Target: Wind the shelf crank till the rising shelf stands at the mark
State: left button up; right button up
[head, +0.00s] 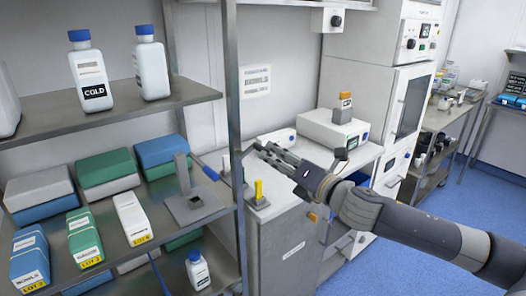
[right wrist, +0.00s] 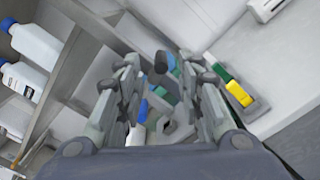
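My right gripper (head: 262,150) reaches in from the right, just right of the rack's upright post and above the grey cabinet top. In the right wrist view its two fingers (right wrist: 160,92) stand apart, with blue and grey parts seen beyond the gap; I cannot tell whether they touch anything. A grey metal bracket with an upright plate (head: 188,203) stands on the middle rack shelf. A blue-ended rod (head: 208,171) shows beside it, perhaps part of the crank. I cannot clearly make out the crank, the rising shelf or the mark. My left gripper is out of view.
A yellow upright piece (head: 258,189) stands on the cabinet below my right gripper; it also shows in the right wrist view (right wrist: 238,94). White bottles (head: 90,75) and boxes (head: 107,170) fill the rack. A white device (head: 333,130) stands behind my right arm.

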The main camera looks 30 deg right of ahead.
aim_at(268, 151)
jog(key=shift+w+d+r, duration=0.1)
jog(key=shift+w, duration=1.05)
jog(key=shift+w+p, duration=0.4)
jog(key=shift+w, duration=0.75)
jog(key=shift+w+p, duration=0.4)
jog(key=shift+w, duration=0.05)
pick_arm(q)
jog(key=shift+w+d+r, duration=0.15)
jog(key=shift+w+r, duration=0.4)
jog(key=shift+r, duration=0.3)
pick_arm(e)
jog(key=shift+w+a, duration=0.15)
jog(key=shift+a, duration=0.05)
grip_shut()
